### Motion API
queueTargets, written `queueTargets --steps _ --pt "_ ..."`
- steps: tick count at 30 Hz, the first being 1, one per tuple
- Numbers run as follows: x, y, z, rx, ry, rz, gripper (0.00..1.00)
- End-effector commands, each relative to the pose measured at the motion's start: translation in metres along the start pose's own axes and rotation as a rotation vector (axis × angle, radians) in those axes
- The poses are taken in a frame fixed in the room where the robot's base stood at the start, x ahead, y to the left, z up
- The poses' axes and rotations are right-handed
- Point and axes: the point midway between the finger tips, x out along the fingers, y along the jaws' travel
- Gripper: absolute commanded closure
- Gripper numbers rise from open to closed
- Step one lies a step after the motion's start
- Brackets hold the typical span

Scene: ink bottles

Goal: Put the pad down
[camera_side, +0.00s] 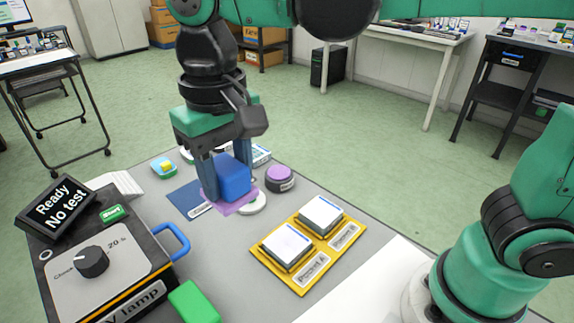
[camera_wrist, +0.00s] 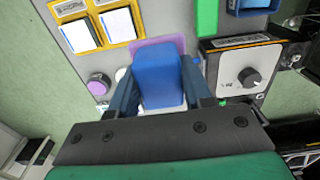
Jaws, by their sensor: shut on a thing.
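My gripper (camera_side: 226,176) points down and is shut on a blue block (camera_side: 234,178), which I take to be the pad. The block also shows between the fingers in the wrist view (camera_wrist: 160,78). A flat purple square (camera_side: 238,208) lies under or just below the block, and its edge also shows in the wrist view (camera_wrist: 150,47). I cannot tell whether the block touches it or is fixed to it.
A yellow two-pocket holder (camera_side: 274,263) with white-topped blocks lies to the right. A purple-topped round jar (camera_side: 280,178) stands behind it. A lamp box (camera_side: 125,262) with a knob and a blue handle stands left. A green block (camera_side: 193,302) is in front. Grey table is bare between them.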

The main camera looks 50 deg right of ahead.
Motion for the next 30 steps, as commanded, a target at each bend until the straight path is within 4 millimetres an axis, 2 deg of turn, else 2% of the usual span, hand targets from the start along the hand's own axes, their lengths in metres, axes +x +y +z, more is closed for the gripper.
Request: queueTargets --steps 3,7,24,30 --pt "-0.015 -0.01 0.002 -0.002 0.0 0.0 1.0" --pt "-0.008 -0.014 0.002 0.0 0.0 0.0 1.0" --pt "0.12 -0.013 0.003 0.0 0.0 0.0 1.0" --pt "0.142 -0.013 0.003 0.0 0.0 0.0 1.0"
